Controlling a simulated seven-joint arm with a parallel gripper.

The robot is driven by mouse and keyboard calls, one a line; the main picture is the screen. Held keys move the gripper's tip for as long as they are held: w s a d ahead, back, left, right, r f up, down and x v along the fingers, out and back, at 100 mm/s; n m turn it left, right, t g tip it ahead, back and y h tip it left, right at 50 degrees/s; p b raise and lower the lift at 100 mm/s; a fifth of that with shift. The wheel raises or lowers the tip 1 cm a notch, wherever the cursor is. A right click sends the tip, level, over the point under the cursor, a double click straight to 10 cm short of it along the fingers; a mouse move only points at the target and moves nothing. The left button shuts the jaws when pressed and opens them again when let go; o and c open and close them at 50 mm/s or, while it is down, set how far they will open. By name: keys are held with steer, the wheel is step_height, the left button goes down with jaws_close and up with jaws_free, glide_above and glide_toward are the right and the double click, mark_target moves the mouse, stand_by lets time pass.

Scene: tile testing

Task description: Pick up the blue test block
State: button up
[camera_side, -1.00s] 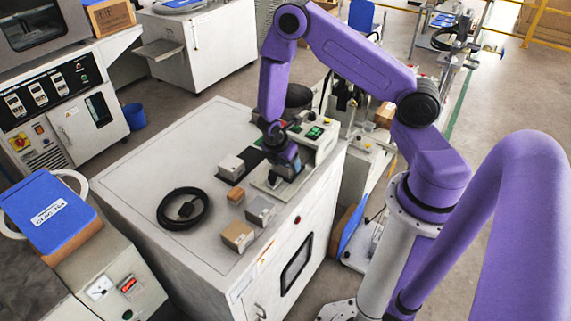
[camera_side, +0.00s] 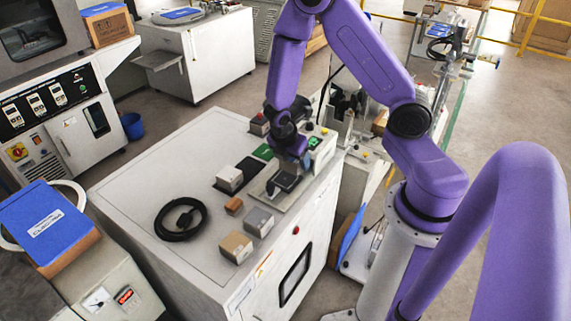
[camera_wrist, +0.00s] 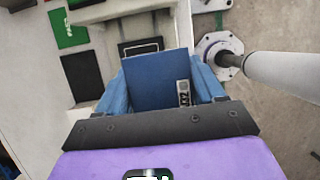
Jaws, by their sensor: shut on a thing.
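The blue test block (camera_wrist: 155,80) is between the two blue fingers of my gripper (camera_wrist: 162,88) in the wrist view, with a small grey label at its lower right. My gripper is shut on it. In the side view, my gripper (camera_side: 294,156) is above the light plate of the testing device on the bench. The block is hard to make out there behind the gripper. A dark square pad (camera_side: 285,183) lies on the plate below the gripper.
A white block (camera_side: 229,178) sits on a black mat. A brown block (camera_side: 234,206), a grey block (camera_side: 259,221) and a tan block (camera_side: 236,246) lie nearer the front edge. A coiled black cable (camera_side: 181,219) lies left.

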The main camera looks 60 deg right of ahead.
steer(key=s+a+r, duration=0.2)
steer(key=s+r, duration=0.3)
steer(key=s, duration=0.5)
steer(key=shift+r, duration=2.6)
steer(key=w, duration=1)
steer(key=shift+w+d, duration=0.2)
steer(key=shift+d, duration=0.15)
steer(key=w+d, duration=1.8)
steer(key=d, duration=0.4)
steer(key=shift+s+a+f, duration=0.1)
steer(key=shift+f, duration=4.75)
steer(key=shift+s+a+f, duration=0.1)
steer(key=shift+f, duration=4.75)
steer(key=shift+f, duration=0.3)
